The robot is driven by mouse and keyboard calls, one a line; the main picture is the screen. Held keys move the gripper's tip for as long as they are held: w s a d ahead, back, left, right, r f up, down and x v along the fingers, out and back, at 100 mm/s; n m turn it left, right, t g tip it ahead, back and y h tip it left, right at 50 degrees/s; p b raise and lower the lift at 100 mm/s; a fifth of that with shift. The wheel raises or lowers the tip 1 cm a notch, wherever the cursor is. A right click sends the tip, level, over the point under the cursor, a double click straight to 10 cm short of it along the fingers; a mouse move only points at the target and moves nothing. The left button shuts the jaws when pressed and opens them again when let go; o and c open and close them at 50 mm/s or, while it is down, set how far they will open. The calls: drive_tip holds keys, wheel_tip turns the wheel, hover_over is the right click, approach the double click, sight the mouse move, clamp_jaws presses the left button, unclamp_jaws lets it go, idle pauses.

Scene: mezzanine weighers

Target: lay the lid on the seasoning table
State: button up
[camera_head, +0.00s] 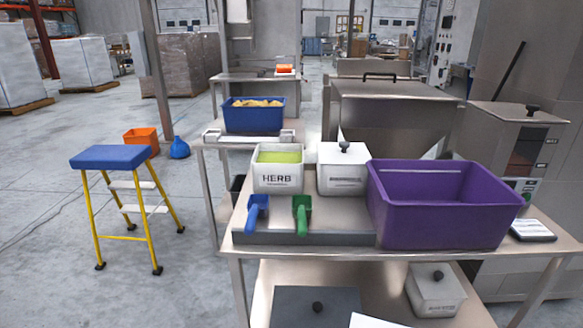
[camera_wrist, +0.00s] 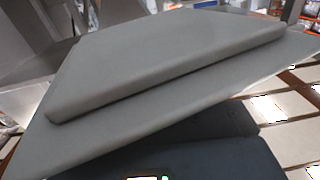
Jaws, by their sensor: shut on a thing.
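A flat grey lid (camera_wrist: 170,70) with a raised rectangular panel fills most of the wrist view, tilted and close to the camera. My gripper (camera_wrist: 205,140) shows as dark parts at the bottom of the wrist view, shut on the lid; its fingertips are hard to make out. In the head view a dark grey lid (camera_head: 290,309) with a black knob shows low at the front; I cannot tell whether it is the held one. The seasoning table (camera_head: 346,218) carries a white HERB bin (camera_head: 277,180), a white lidded bin (camera_head: 342,182) and an open purple bin (camera_head: 442,228).
A blue scoop (camera_head: 257,212) and a green scoop (camera_head: 302,214) lie at the table's front left. A white lidded box (camera_head: 435,298) stands on the lower shelf. A blue-topped step stool (camera_head: 110,157) stands to the left on open floor. A steel hopper (camera_head: 390,112) stands behind.

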drive_tip(key=shift+h, duration=0.3)
drive_tip(key=s+f, duration=0.1)
drive_tip(key=s+d+f, duration=0.1)
drive_tip(key=f, duration=0.1)
drive_tip(key=shift+s+d, duration=0.15)
drive_tip(key=shift+s, duration=0.15)
